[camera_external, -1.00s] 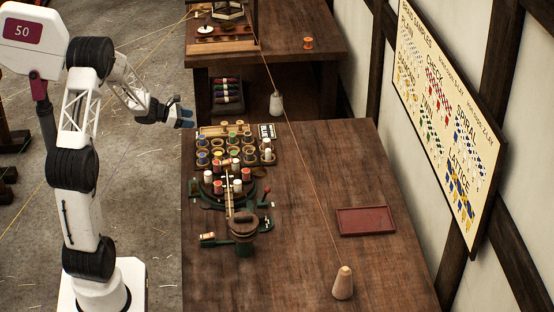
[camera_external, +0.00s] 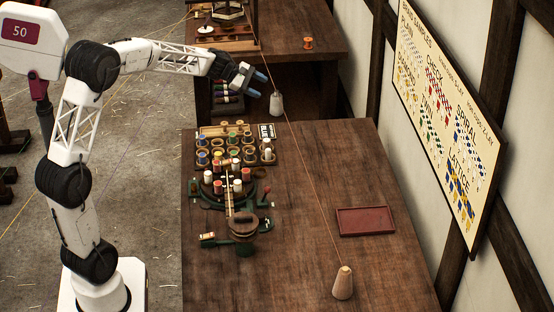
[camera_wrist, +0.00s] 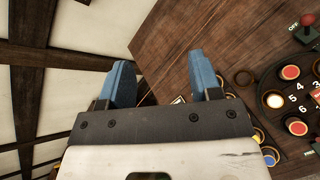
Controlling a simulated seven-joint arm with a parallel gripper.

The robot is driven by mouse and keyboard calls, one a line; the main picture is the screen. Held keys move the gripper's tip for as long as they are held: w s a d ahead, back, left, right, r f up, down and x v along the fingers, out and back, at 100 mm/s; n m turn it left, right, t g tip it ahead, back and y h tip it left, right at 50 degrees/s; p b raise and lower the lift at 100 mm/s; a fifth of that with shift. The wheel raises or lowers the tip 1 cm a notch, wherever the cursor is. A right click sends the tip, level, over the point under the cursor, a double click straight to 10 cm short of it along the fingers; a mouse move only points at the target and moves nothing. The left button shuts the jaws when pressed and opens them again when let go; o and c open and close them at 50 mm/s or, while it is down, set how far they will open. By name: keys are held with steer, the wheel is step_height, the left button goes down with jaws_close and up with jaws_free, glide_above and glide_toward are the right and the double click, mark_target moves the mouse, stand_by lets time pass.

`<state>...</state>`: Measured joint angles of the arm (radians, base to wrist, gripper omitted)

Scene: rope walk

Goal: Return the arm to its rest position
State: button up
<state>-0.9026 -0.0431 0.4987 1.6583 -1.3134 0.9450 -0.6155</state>
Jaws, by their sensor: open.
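My gripper (camera_external: 261,84) is in the air at the upper middle of the external view, above the gap between the two tables. Its blue fingers point right and a little down. In the wrist view my gripper (camera_wrist: 165,80) shows two blue fingers spread apart with nothing between them. My arm is raised and reaches out to the right from its base at the left. The wrist view looks past the fingers at the wooden table (camera_wrist: 185,35) and the timbered wall.
The near table (camera_external: 310,215) holds a braiding device (camera_external: 242,228), a rack of coloured bobbins, a red tray (camera_external: 366,220) and a pale cone (camera_external: 343,283). A thread (camera_external: 300,155) runs from the cone past my gripper to the back. An orange spool (camera_external: 308,43) stands on the far table.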

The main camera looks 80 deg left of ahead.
steer(key=s+d+r+m+g+h, duration=0.15)
steer(key=d+m, duration=0.25)
steer(key=d, duration=0.8)
steer(key=s+d+r+m+g, duration=0.1)
steer(key=s+d+m+g, duration=0.2)
steer(key=d, duration=0.9)
steer(key=s+d+r+m+g, duration=0.15)
steer(key=d+m, duration=0.45)
steer(key=d, duration=0.7)
steer(key=s+d+f+m+g+y, duration=0.1)
steer(key=s+d+f+m+y, duration=0.1)
steer(key=s+d+f+m, duration=0.2)
steer(key=s+d+f+m+g+y, duration=0.2)
steer(key=s+d+f+m, duration=0.2)
steer(key=s+d+m, duration=0.5)
steer(key=s+d, duration=0.5)
steer(key=s, duration=0.7)
steer(key=shift+s+m, duration=0.2)
steer(key=shift+m, duration=0.2)
